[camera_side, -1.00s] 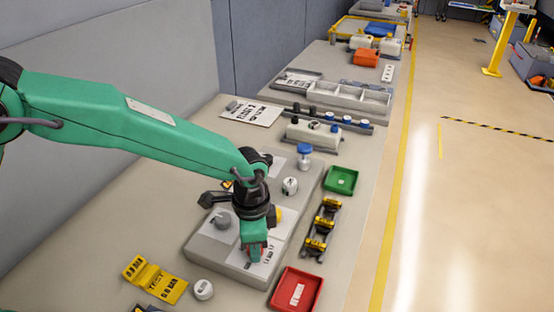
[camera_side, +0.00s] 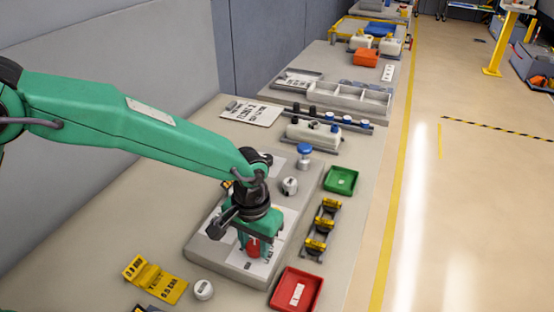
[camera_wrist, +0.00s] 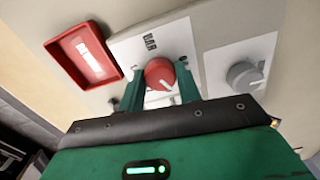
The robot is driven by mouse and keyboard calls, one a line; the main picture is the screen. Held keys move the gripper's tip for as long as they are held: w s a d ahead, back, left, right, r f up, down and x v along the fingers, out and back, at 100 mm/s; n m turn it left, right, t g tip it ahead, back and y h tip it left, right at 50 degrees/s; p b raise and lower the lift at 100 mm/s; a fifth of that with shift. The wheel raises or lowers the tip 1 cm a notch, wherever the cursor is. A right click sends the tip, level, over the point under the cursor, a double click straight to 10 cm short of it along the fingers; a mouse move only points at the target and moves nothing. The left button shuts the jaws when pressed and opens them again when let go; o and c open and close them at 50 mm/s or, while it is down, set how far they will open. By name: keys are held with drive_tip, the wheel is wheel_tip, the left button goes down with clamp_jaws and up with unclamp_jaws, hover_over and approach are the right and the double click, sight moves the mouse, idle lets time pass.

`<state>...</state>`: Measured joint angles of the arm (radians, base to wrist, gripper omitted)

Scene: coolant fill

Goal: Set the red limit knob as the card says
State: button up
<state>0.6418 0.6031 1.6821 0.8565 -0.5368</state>
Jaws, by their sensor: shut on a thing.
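The red limit knob (camera_side: 253,247) sits on a white scale plate on the front part of the grey panel (camera_side: 208,252).
A red tray (camera_side: 297,291) lies right of the panel, with a green tray (camera_side: 341,180) farther back. A rack with yellow parts (camera_side: 321,229) stands between them. A white round gauge (camera_side: 204,290) is near the card. A grey knob (camera_wrist: 244,74) is beside the red one.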

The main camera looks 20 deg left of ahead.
sight(254, 245)
drive_tip(key=shift+r+n, duration=0.1)
drive_tip(key=shift+n, duration=1.5)
drive_tip(key=o, duration=1)
wheel_tip(254, 245, up, 8)
drive_tip(key=shift+f, duration=0.25)
drive_tip(key=shift+r, duration=0.1)
